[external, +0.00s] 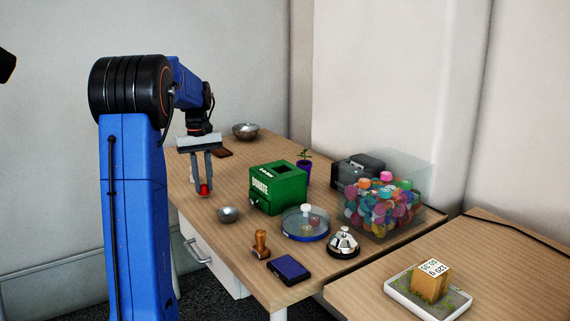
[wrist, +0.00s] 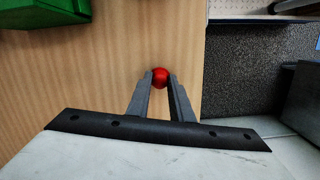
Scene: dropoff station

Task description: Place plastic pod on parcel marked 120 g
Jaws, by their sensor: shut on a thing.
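My gripper (external: 202,183) hangs pointing down over the front left edge of the left desk. It is shut on a small round red plastic pod (external: 204,190), which sits between the fingertips. The pod also shows in the wrist view (wrist: 160,77), with a finger on each side. A tan parcel (external: 428,286) with a white label on top stands at the lower right of the external view. The label's print appears upside down and seems to read 120 G. The parcel is far from my gripper and outside the wrist view.
The parcel stands on a white-rimmed tray (external: 396,286) with green bits, on the right desk (external: 495,250).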

